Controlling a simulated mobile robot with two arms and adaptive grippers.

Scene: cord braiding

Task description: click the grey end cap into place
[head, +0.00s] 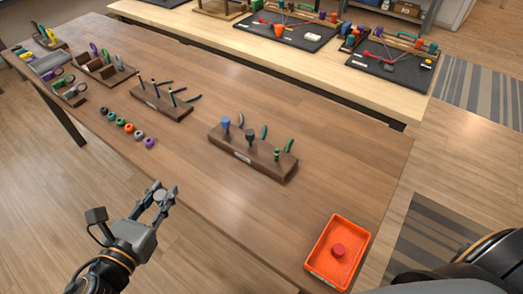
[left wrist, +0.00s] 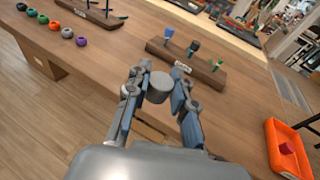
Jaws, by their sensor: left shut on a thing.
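My left gripper (head: 161,199) is shut on the grey end cap (left wrist: 160,85), which sits between its fingertips in the left wrist view. The left gripper (left wrist: 158,92) holds the cap in the air by the table's near edge, apart from the nearer wooden holder. This holder (head: 236,157) stands on the table with cord ends in blue, dark and green caps, and thin green and grey pieces behind; it also shows in the left wrist view (left wrist: 182,66). A second wooden holder (head: 160,105) stands farther left. My right gripper is not in view.
Several coloured caps (head: 129,128) lie in a row on the table (head: 200,185). An orange tray (head: 318,266) with a red piece (head: 338,251) is at the right near corner. Trays of tools (head: 105,74) stand far left.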

